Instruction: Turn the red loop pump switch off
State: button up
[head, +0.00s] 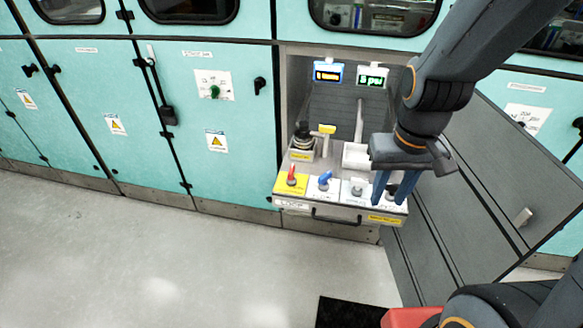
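The red switch (291,177) sits on a yellow plate at the left end of the pull-out panel (330,211) in the open cabinet bay. Its handle stands roughly upright in the picture. The label text is too small to read. My gripper (390,197) hangs over the right end of the panel, well to the right of the red switch. Its two blue fingers point down and are apart. A dark knob on the panel shows between or behind them; I cannot tell whether they touch it.
A blue switch (325,179) and a grey switch (357,187) stand between the red switch and my gripper. A black knobbed device (302,139) stands behind the red switch. Two lit displays hang above. An open grey door (480,190) bounds the right side.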

aim_at(290, 176)
jog(key=k, duration=0.5)
jog(key=u, duration=1.2)
jog(key=i, duration=0.7)
jog(key=z, duration=0.45)
